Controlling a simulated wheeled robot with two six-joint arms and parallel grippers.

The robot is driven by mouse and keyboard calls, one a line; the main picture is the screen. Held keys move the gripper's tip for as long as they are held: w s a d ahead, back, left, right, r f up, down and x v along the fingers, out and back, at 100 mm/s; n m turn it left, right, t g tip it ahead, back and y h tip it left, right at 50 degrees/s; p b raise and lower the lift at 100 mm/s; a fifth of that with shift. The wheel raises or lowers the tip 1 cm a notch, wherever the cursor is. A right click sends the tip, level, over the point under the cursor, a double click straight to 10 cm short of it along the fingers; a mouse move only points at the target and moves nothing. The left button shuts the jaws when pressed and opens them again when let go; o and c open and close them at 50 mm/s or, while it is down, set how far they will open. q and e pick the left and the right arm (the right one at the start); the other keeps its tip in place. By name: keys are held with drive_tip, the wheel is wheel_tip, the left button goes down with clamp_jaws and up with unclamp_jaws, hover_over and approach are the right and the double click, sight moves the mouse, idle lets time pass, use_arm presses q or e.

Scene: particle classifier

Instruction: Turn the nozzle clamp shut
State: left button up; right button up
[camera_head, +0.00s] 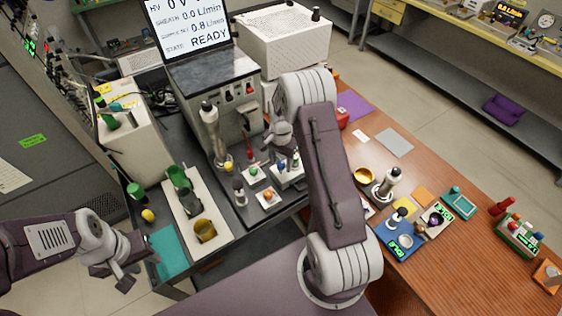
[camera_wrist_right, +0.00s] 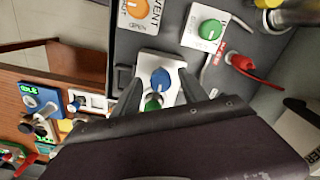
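In the right wrist view, a white plate carries a blue knob (camera_wrist_right: 160,80) with a white pointer line and a green knob (camera_wrist_right: 152,104) close to my gripper body. My right gripper (camera_wrist_right: 161,83) is open, with one finger on each side of the blue knob; I see no clear contact. In the head view, the plate with the blue knob (camera_head: 295,163) is on the dark bench below my right wrist, partly hidden by my arm. I cannot tell for sure which part is the nozzle clamp. My left gripper (camera_head: 127,277) hangs empty at the lower left.
A green knob (camera_wrist_right: 209,30), an orange knob (camera_wrist_right: 135,8) and a red plug (camera_wrist_right: 240,61) with its cable are close by. The grey instrument (camera_head: 215,95) with a READY screen stands behind. A cream tray (camera_head: 190,213) lies left; a wooden table (camera_head: 455,265) with small devices is right.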

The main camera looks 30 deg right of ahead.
sight(281, 164)
drive_tip(key=shift+w+r, duration=0.1)
drive_tip(key=shift+r, duration=0.3)
wheel_tip(281, 164, up, 8)
drive_tip(key=b, duration=0.1)
drive_tip(key=shift+r, duration=0.2)
